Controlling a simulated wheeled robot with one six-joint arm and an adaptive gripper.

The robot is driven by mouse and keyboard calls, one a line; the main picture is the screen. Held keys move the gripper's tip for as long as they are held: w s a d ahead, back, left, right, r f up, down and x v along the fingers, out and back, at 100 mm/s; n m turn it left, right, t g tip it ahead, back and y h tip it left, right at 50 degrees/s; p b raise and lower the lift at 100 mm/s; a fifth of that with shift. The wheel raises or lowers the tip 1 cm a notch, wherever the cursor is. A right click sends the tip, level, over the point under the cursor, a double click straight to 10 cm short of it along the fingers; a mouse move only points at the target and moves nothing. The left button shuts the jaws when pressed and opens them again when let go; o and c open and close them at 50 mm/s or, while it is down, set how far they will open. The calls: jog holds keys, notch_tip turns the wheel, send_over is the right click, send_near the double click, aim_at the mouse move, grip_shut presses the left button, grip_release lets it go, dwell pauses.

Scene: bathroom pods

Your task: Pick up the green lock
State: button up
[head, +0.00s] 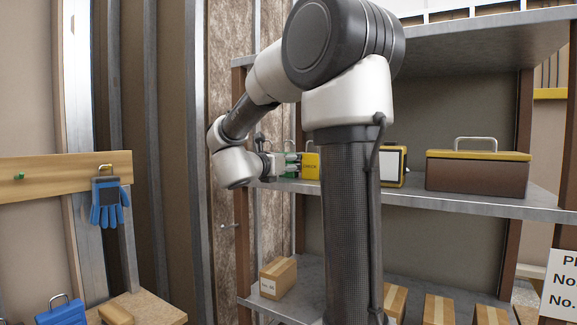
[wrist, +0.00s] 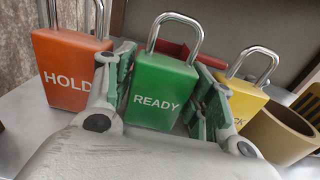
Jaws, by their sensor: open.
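The green lock (wrist: 163,92), marked READY with a silver shackle, stands upright on the shelf in the wrist view. My gripper (wrist: 163,75) is open, with one green-padded finger on each side of the lock body. I cannot tell whether either pad touches it. In the head view my gripper (head: 280,166) is at the middle shelf, and the green there is too small to tell lock from pads.
An orange HOLD lock (wrist: 66,78) stands close at left. A yellow lock (wrist: 243,100) and a brown cup-like container (wrist: 277,134) are close at right. Something red lies behind. A brown toolbox (head: 477,174) stands farther right on the shelf (head: 405,196).

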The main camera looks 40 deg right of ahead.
jog(key=c, duration=0.6)
jog(key=shift+c, duration=0.3)
jog(key=shift+r, duration=0.15)
jog(key=shift+r, duration=0.3)
jog(key=r, duration=0.1)
jog(key=a+r, duration=0.1)
jog(key=shift+s+r, duration=0.1)
jog(key=shift+r, duration=0.25)
jog(key=v, duration=1.7)
